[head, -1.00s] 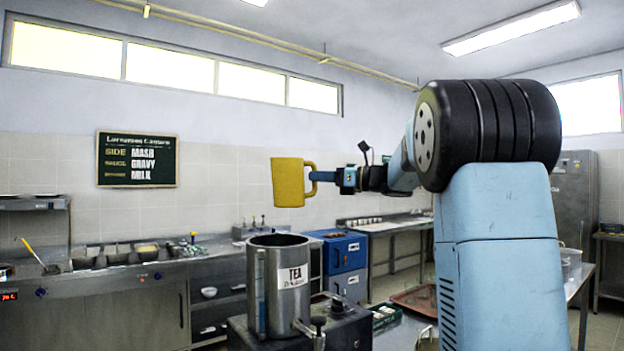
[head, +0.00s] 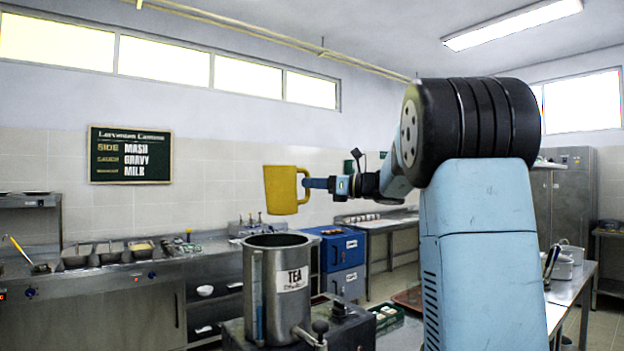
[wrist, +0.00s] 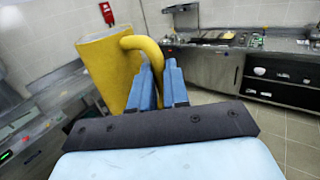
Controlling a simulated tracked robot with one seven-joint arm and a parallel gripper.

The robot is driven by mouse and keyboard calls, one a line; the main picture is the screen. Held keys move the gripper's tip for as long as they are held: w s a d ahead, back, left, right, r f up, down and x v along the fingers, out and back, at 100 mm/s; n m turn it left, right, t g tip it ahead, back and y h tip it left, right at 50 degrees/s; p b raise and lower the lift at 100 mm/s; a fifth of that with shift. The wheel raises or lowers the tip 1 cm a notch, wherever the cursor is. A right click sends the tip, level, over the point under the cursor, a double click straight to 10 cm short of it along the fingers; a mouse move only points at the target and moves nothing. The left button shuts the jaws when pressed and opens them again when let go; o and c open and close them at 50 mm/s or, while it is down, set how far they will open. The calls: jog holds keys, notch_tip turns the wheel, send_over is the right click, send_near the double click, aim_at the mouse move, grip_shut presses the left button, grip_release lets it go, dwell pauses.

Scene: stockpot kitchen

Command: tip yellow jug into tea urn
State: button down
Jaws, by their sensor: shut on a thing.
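The yellow jug (head: 281,190) is held in the air above the tea urn, upright or nearly so. My gripper (head: 308,184) is shut on its handle, at the jug's right side. In the wrist view the jug (wrist: 108,68) fills the upper left, and my gripper's blue fingers (wrist: 158,82) close on the yellow handle. The inside of the jug is not visible. The tea urn (head: 262,295) is an open steel cylinder with a "TEA" label and a tap at its front right. The jug is apart from the urn, with a clear gap above its rim.
The urn stands on a dark base unit (head: 345,328). Blue drawer boxes (head: 343,252) are behind it to the right. A steel counter with pans (head: 110,258) runs along the left wall. A steel table (head: 570,290) with pots is at right. The air around the jug is clear.

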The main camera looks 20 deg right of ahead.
jog(key=s+a+r+n+g+h, duration=0.2)
jog(key=a+r+n+h, duration=0.3)
jog(key=r+n+h, duration=0.35)
jog(key=s+a+f+n+t+h, duration=0.1)
jog(key=a+n+h, duration=0.4)
jog(key=a, duration=0.6)
jog(key=shift+s+a+t+h, duration=0.2)
jog(key=shift+s+t+h, duration=0.35)
jog(key=shift+s, duration=0.6)
dwell(0.8)
jog(key=shift+n, duration=0.25)
dwell(2.4)
